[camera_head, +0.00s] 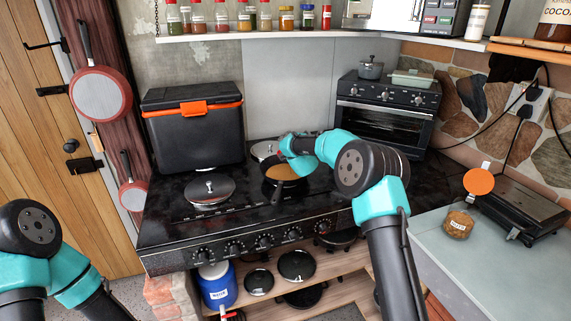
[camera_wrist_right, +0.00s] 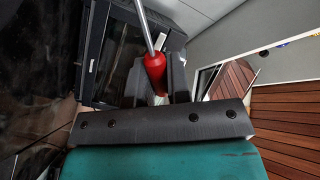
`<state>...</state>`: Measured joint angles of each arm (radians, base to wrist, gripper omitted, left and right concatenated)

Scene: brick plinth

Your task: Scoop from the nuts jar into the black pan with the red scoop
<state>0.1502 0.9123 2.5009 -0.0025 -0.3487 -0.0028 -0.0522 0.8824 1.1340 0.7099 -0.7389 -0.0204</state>
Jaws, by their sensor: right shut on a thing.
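The nuts jar (camera_head: 458,225) is a small glass jar with brown contents, standing on the grey counter at the right. The black pan (camera_head: 268,188) sits on the stove, and its inside shows orange-brown; I cannot tell whether that is food or its lining. My right gripper (camera_wrist_right: 155,80) is shut on the red scoop (camera_wrist_right: 155,66), holding its red handle with a metal shaft leading away. In the head view my right arm reaches over the stove to the pan, and the scoop's bowl cannot be made out. My left arm shows at lower left; its gripper is out of view.
A lidded pan (camera_head: 210,190) sits on the stove's left side. A black cooler box (camera_head: 195,135) and a toaster oven (camera_head: 387,112) stand behind. A black grill (camera_head: 520,210) and an orange disc (camera_head: 478,181) are near the jar. The counter's front is clear.

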